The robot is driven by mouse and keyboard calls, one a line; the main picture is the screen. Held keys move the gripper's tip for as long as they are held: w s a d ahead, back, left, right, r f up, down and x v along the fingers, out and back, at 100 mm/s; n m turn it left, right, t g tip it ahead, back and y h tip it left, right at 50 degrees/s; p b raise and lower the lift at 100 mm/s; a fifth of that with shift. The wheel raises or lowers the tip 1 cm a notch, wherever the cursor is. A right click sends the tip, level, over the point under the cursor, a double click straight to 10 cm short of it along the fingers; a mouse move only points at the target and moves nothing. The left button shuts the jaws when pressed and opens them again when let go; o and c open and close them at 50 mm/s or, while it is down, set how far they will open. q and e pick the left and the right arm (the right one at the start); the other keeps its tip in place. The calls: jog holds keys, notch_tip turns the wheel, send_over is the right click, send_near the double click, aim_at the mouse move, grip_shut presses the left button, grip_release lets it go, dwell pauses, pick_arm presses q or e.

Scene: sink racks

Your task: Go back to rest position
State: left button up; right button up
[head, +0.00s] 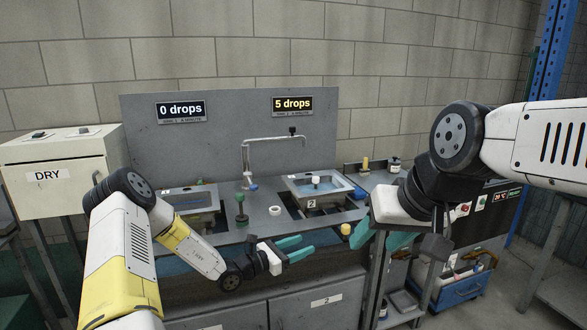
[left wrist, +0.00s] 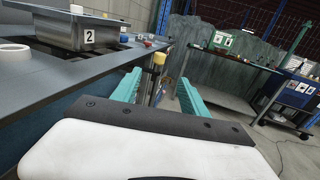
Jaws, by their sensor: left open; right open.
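My left gripper (head: 294,249) is open, with teal fingers spread apart in front of the sink counter. In the left wrist view its two fingers (left wrist: 158,92) stand apart with nothing held between them. A small yellow-topped object (left wrist: 159,59) shows beyond the gap. My right gripper (head: 384,238) is at the right of the head view, in front of the counter's right end. Its teal fingers point downward and appear empty, partly hidden by my right arm.
The counter holds a sink rack marked 2 (head: 318,188), a tap (head: 247,160), a green-handled plunger-like item (head: 241,212) and a white ring (head: 275,210). A DRY cabinet (head: 55,175) stands left. Floor (head: 510,280) shows at right.

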pick_arm(q)
jog(key=s+d+r+m+g+y, duration=0.1)
jog(key=s+r+m+g+y, duration=0.2)
jog(key=s+r+m+g, duration=0.9)
jog(key=s+a+r+m+t+y, duration=0.4)
jog(key=s+a+r+m+y, duration=0.1)
jog(key=s, duration=0.5)
jog(key=s+a+r+m+t+y, duration=0.4)
jog(key=s+a+r+m, duration=0.4)
jog(key=s+a, duration=0.3)
jog(key=shift+a+r+y, duration=0.4)
jog(key=shift+a+r, duration=0.1)
jog(key=shift+a, duration=0.1)
